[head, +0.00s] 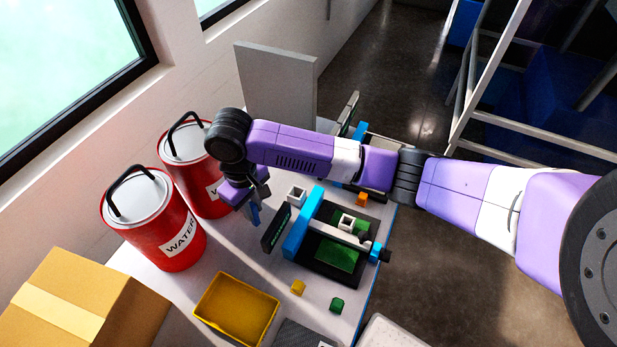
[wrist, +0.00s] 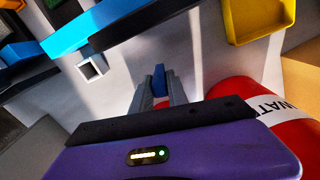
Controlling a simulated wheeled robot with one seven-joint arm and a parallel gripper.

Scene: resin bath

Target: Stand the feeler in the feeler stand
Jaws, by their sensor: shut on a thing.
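My gripper (head: 257,203) is shut on a slim blue piece, which I take to be the feeler (head: 255,214). It points down over the table, between the red cans and the blue-and-black machine. In the wrist view the feeler's blue end (wrist: 159,76) shows between the two grey fingertips (wrist: 158,98); the rest is hidden. A small white square block with a dark opening on top, probably the feeler stand (head: 297,196), stands on the table to the right of my gripper. It also shows in the wrist view (wrist: 91,69), left of the fingers, and its opening looks empty.
Two red water cans (head: 172,235) stand close to the left of my gripper. The machine (head: 335,245) with a green plate and another white square piece lies right.

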